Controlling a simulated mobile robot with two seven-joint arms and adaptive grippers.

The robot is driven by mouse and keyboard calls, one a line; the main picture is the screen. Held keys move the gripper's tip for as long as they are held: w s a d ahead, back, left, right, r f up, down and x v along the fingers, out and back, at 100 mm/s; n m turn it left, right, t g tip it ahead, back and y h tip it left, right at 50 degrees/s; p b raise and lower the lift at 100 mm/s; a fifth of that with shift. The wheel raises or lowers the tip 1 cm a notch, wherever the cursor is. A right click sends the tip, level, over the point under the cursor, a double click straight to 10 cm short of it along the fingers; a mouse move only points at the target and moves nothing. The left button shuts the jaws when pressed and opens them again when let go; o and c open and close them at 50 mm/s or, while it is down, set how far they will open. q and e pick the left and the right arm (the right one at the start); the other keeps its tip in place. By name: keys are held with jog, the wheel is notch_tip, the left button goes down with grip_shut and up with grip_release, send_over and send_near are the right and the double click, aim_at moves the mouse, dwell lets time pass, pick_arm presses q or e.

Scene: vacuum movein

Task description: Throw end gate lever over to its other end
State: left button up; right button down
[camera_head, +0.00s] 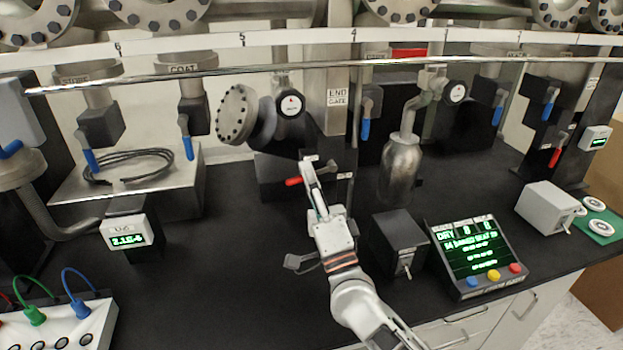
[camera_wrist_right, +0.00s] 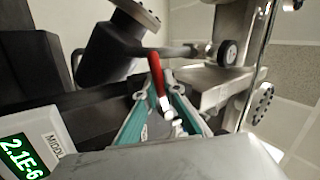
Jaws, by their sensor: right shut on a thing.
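The end gate lever (camera_head: 293,182) has a red handle that points left in the head view, low in front of the column with the END GATE label (camera_head: 337,97). My right gripper (camera_head: 308,168) reaches up from the bench front to the lever. In the right wrist view the red lever (camera_wrist_right: 155,72) lies between the two fingers of my right gripper (camera_wrist_right: 160,98), which is shut on it. The lever's pivot is partly hidden by the gripper. My left gripper is in neither view.
A metal bottle (camera_head: 401,165) stands right of the lever. A grey switch box (camera_head: 398,243) and a green-lit display console (camera_head: 476,256) stand to the right of my right arm. A flanged port (camera_head: 237,115) is up left. The black bench left of the arm is largely clear.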

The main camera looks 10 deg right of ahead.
jog(key=shift+r+m+t+h+p, duration=0.15)
jog(key=shift+r+m+h, duration=0.15)
jog(key=shift+m+h, duration=0.6)
jog(key=shift+r+m+t+h+p, duration=0.1)
jog(key=shift+r+m+h, duration=0.15)
jog(key=shift+m+h, duration=0.65)
jog(key=shift+r+m+t+h+p, duration=0.15)
jog(key=shift+r+m+h, duration=0.25)
jog(key=shift+m, duration=0.9)
jog(key=shift+m+h, duration=0.3)
jog(key=shift+m, duration=0.1)
jog(key=shift+r, duration=0.25)
jog(key=c, duration=2.1)
grip_release()
jog(key=shift+c, duration=0.2)
jog(key=shift+f, duration=0.15)
jog(key=shift+f, duration=0.1)
jog(key=shift+s+f, duration=0.15)
jog(key=v, duration=1.1)
jog(key=shift+s, duration=0.4)
